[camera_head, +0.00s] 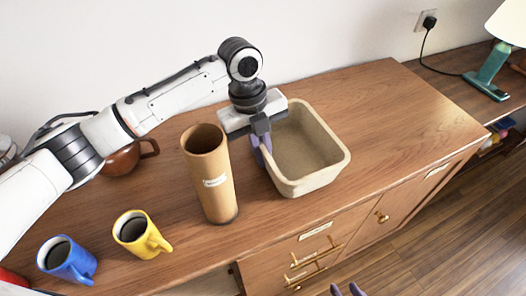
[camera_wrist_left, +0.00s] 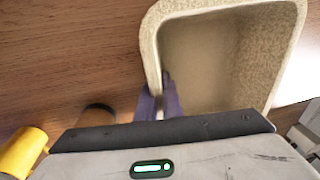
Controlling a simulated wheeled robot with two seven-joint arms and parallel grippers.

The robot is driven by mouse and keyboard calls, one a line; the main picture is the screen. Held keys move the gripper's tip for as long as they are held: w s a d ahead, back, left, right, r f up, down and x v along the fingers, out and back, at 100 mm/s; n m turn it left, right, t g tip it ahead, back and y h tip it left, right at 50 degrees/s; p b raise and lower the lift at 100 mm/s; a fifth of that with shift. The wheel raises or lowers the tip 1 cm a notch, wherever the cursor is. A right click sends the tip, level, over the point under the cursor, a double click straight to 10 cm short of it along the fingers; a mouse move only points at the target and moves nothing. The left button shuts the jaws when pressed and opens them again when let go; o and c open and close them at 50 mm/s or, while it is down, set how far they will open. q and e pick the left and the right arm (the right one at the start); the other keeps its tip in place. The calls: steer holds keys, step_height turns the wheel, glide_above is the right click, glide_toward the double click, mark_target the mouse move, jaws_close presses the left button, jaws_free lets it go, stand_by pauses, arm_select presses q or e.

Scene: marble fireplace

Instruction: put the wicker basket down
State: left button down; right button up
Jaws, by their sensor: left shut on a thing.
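The wicker basket (camera_head: 337,163) is a beige, open, rounded rectangular container over the right half of the wooden cabinet top. It looks upright and empty. My left gripper (camera_head: 262,148) comes down from above and is shut on the basket's left wall, with its purple fingers on either side of the rim. The left wrist view shows the fingers (camera_wrist_left: 160,100) on the wall of the basket (camera_wrist_left: 150,50). I cannot tell whether its underside touches the wood. Only the purple fingertips of my right gripper (camera_head: 346,290) show at the bottom edge, apart and empty.
A tall brown cylinder (camera_head: 209,178) stands just left of the basket. A yellow mug (camera_head: 134,233), a blue mug (camera_head: 68,262) and a brown pot (camera_head: 122,160) stand further left. The cabinet top (camera_head: 415,115) is clear to the right. A lamp (camera_head: 490,75) stands beyond.

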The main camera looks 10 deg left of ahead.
arm_select(q)
steer(key=c, duration=1.9)
jaws_free()
steer(key=r, duration=0.4)
steer(key=a+r, duration=0.1)
steer(key=r, duration=0.3)
steer(key=a+r, duration=0.1)
steer(key=r, duration=0.3)
steer(key=shift+w, duration=0.1)
